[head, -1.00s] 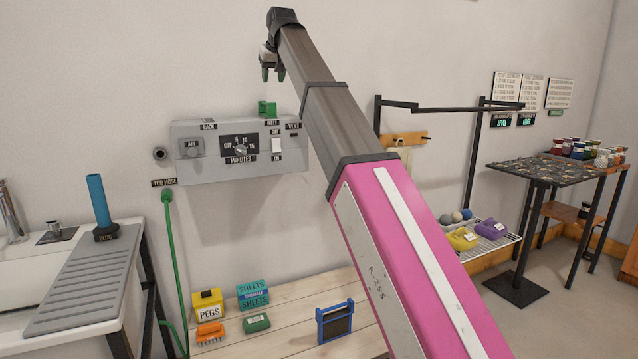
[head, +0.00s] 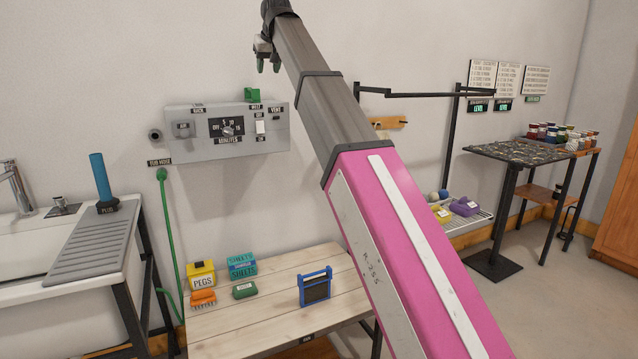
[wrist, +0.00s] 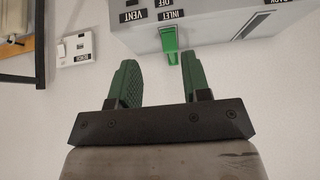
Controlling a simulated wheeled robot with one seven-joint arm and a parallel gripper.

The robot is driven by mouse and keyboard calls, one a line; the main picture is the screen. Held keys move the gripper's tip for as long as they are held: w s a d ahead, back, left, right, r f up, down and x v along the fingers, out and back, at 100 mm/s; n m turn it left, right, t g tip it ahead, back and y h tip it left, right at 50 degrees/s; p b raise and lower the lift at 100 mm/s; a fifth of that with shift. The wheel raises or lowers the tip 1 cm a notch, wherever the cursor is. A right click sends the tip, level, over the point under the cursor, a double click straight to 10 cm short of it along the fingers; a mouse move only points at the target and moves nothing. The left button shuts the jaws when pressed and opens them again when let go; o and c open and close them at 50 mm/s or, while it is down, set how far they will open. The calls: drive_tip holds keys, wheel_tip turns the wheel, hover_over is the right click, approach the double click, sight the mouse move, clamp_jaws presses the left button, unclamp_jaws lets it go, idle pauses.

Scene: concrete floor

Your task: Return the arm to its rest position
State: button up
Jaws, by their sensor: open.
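My gripper (head: 268,65) is at the upper middle of the head view, at the end of my raised arm, in front of the wall and above the grey timer box (head: 226,129). In the wrist view my gripper (wrist: 164,75) has its two green fingers apart with nothing between them. In the head view the same green piece (head: 252,95) sits on top of the box.
A wooden bench (head: 265,318) holds a yellow pegs box (head: 201,274), a teal sheets box (head: 241,265), an orange brush (head: 203,299) and a blue-framed item (head: 315,287). A sink (head: 40,240) stands left, a dark tall table (head: 525,152) right. A black wall rail (head: 420,94) juts out behind my arm.

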drive_tip(key=d+f+m+g+h, duration=0.1)
drive_tip(key=d+f, duration=0.5)
drive_tip(key=f, duration=0.8)
drive_tip(key=s+d+f+m+g, duration=0.1)
drive_tip(key=d+f, duration=0.5)
drive_tip(key=f, duration=0.9)
drive_tip(key=d+f+g+h, duration=0.1)
drive_tip(key=d+f, duration=0.5)
drive_tip(key=f, duration=0.8)
drive_tip(key=s+d+f+m+g, duration=0.1)
drive_tip(key=s+d+f, duration=0.4)
drive_tip(key=s+f, duration=0.3)
drive_tip(key=s+d+f+m+g, duration=0.1)
drive_tip(key=s+d+f, duration=0.5)
drive_tip(key=f, duration=0.7)
drive_tip(key=s+d+f+m+g+h, duration=0.1)
drive_tip(key=s+d+f, duration=0.5)
drive_tip(key=s+f, duration=0.4)
drive_tip(key=shift+s+f, duration=0.25)
drive_tip(key=shift+f, duration=0.1)
drive_tip(key=shift+a, duration=0.1)
